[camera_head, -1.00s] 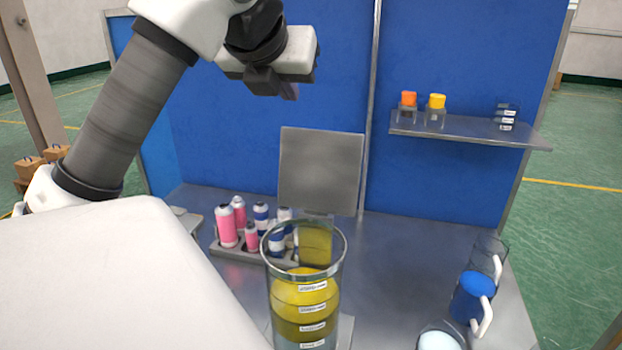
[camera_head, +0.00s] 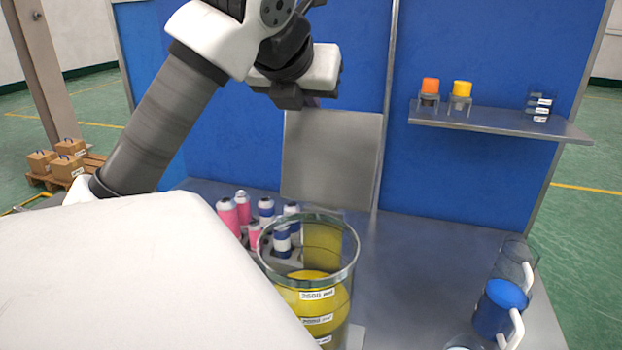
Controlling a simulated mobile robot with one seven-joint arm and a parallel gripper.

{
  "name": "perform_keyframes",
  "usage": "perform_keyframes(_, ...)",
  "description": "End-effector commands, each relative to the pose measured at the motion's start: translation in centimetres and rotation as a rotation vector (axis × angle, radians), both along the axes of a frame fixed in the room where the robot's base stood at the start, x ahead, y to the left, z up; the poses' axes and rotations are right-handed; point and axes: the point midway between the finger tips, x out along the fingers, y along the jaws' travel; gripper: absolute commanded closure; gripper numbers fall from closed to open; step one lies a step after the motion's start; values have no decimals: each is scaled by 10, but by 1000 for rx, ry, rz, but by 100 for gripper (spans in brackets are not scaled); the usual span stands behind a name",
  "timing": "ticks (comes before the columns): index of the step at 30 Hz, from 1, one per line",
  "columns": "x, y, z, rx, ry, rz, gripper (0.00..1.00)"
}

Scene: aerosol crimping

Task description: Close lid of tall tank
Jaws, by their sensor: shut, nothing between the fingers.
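A flat grey square plate (camera_head: 332,157), which looks like the open lid, stands upright behind a large clear glass vessel. Below it, a squarish yellow-filled clear container (camera_head: 322,245) shows partly through the glass; this seems to be the tall tank, mostly hidden. The round glass vessel (camera_head: 312,290) in front holds yellow liquid and has white volume labels. My gripper (camera_head: 310,102) is shut and empty at the plate's top edge in the picture; I cannot tell whether it touches the plate.
Pink and blue-white cans (camera_head: 242,210) stand in a rack left of the vessel. A blue jug (camera_head: 500,308) and a clear jug (camera_head: 516,262) stand at the right edge. A wall shelf (camera_head: 500,122) holds orange- and yellow-capped items. The table's right middle is clear.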

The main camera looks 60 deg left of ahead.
Motion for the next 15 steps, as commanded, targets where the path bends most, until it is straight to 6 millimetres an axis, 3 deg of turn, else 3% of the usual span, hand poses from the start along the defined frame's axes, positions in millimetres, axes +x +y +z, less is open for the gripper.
perform_keyframes(3, 3, 2, -9, -1, -1, -6, 100)
perform_keyframes(15, 3, 2, -9, 0, 0, -6, 100)
